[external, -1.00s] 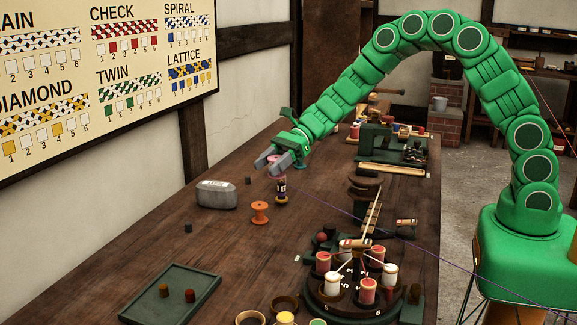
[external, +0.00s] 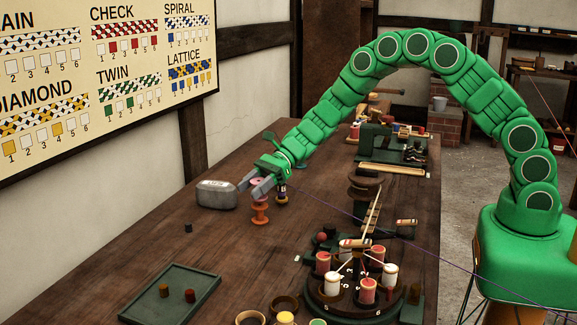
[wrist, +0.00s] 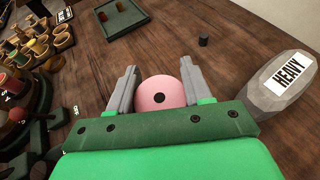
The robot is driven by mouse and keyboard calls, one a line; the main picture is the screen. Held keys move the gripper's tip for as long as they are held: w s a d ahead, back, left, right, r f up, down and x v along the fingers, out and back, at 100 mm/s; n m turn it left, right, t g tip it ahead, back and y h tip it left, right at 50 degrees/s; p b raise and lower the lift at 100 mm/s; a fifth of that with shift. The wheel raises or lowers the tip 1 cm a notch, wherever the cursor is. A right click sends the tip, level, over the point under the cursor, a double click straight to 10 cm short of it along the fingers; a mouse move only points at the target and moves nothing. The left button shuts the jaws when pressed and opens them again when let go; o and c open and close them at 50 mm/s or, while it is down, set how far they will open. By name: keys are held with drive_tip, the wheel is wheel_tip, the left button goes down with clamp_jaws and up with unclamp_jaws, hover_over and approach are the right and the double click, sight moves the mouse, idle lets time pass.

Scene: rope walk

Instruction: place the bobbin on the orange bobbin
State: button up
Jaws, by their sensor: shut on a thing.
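A pink bobbin (wrist: 162,92) sits between the two fingers of my gripper (wrist: 160,82) in the wrist view, its round top with a dark hole facing the camera. In the external view my gripper (external: 261,183) is shut on it, directly above the orange bobbin (external: 260,218). The orange bobbin stands upright on the bench and is hidden under the pink one in the wrist view. The fingers hide much of the held bobbin, and I cannot tell whether the two touch or a thin gap is left.
A dark labelled bobbin (external: 282,194) stands close behind on the right. A grey weight marked HEAVY (wrist: 283,85) lies to the left in the external view (external: 216,195). A small dark block (external: 188,228), a green tray (external: 172,295) and a bobbin carousel (external: 350,290) stand nearer the camera.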

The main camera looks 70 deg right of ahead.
drive_tip(key=shift+f, duration=0.9)
drive_tip(key=shift+f, duration=0.1)
drive_tip(key=o, duration=1)
